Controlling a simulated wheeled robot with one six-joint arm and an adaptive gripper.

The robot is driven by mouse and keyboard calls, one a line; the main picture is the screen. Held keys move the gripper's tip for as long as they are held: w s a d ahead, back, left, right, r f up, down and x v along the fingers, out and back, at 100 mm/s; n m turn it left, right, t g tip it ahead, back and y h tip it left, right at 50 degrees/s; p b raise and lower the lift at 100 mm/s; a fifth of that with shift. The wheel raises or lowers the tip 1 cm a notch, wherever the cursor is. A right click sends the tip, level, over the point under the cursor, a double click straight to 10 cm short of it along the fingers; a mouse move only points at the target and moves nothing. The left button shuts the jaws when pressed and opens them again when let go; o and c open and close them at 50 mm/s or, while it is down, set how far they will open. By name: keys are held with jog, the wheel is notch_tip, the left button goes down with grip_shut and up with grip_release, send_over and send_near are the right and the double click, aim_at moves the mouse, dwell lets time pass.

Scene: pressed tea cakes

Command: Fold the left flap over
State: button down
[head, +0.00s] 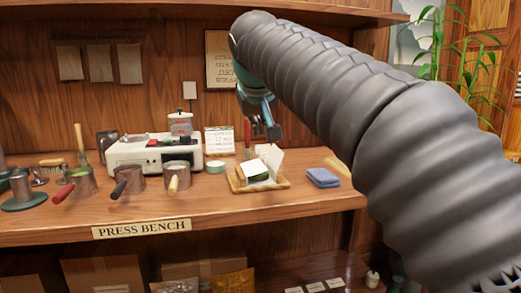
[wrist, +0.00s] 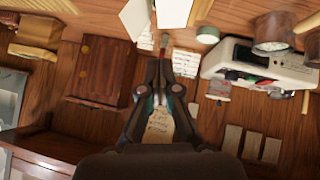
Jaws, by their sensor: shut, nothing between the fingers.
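A white paper wrapper lies on a wooden board (head: 282,186) on the bench. Its left flap (head: 256,168) slants at the left, and another flap (head: 272,157) stands up behind and to the right. A dark green tea cake (head: 259,178) shows partly under the paper. My gripper (head: 273,133) is shut and empty, above and behind the wrapper, touching no paper that I can see. In the wrist view my gripper (wrist: 163,52) points toward the top, with white paper (wrist: 136,20) just beyond the fingertips. Most of the cake is hidden there.
A small green tin (head: 216,167) and a printed card (head: 218,140) are near the board. A folded blue cloth (head: 323,177) lies to its right. Bare bench lies in front.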

send_over(259, 163)
jog(key=s, duration=0.3)
jog(key=f, duration=0.6)
jog(key=shift+a+f, duration=0.15)
jog(key=shift+a, duration=0.2)
jog(key=shift+s+d+f+b, duration=0.15)
jog(key=shift+f+b, duration=0.15)
jog(key=shift+f, duration=0.25)
jog(key=shift+w+d+f+b, duration=0.15)
jog(key=shift+f+b, duration=0.1)
jog(key=shift+f, duration=0.3)
jog(key=shift+d+f, duration=0.15)
jog(key=shift+f, duration=0.55)
